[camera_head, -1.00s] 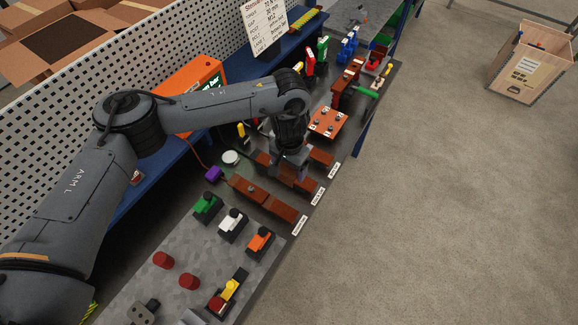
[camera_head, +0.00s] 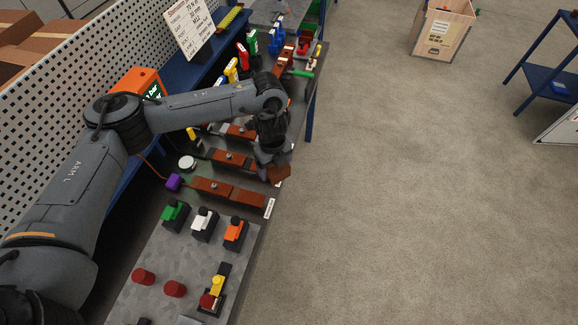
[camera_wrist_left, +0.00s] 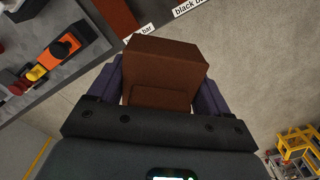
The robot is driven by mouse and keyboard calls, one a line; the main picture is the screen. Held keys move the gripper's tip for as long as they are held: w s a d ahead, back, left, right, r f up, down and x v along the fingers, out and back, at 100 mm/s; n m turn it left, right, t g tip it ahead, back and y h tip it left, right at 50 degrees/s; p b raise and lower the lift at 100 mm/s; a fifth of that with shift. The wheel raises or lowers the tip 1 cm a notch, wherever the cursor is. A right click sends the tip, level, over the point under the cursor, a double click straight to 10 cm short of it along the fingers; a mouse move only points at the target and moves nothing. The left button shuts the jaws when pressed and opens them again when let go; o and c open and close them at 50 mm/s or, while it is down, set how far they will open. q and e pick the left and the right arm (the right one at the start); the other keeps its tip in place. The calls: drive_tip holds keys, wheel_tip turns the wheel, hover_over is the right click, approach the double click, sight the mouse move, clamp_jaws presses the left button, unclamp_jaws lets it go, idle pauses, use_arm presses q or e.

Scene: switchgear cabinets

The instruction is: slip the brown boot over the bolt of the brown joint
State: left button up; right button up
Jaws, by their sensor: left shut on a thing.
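My left gripper (camera_head: 274,164) is shut on the brown boot (camera_head: 279,174), a brown block near the bench's right edge in the head view. In the left wrist view the boot (camera_wrist_left: 165,72) sits between the dark fingers of my left gripper (camera_wrist_left: 162,85), over the bench edge and floor. Several brown bars with a bolt lie across the bench: a near bar (camera_head: 228,191), a middle bar (camera_head: 230,158) and a far bar (camera_head: 238,131) partly behind my arm. I cannot tell which is the brown joint. My right gripper is not in view.
Green (camera_head: 174,214), white (camera_head: 204,224) and orange (camera_head: 235,233) clamp-like parts stand in front of the near bar. A perforated panel (camera_head: 70,120) lines the left side. Open floor (camera_head: 400,200) lies right of the bench.

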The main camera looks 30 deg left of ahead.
use_arm(q)
drive_tip(key=s+a+f+m, duration=0.1)
drive_tip(key=s+a+m, duration=0.2)
drive_tip(key=a, duration=0.3)
drive_tip(key=s+a+f+m, duration=0.2)
drive_tip(key=s+a+m, duration=0.1)
drive_tip(key=s+a, duration=0.1)
drive_tip(key=s+a+f+m, duration=0.1)
drive_tip(key=s+a+m, duration=0.2)
drive_tip(key=a, duration=0.4)
drive_tip(key=shift+s+a+f+m+b, duration=0.2)
drive_tip(key=shift+a+f+m+b, duration=0.2)
drive_tip(key=shift+m, duration=0.1)
drive_tip(key=shift+s+a, duration=0.35)
drive_tip(key=shift+a, duration=0.05)
drive_tip(key=shift+r, duration=0.1)
drive_tip(key=shift+w+f+b, duration=0.1)
drive_tip(key=shift+f+b, duration=1)
drive_tip(key=shift+f, duration=1.25)
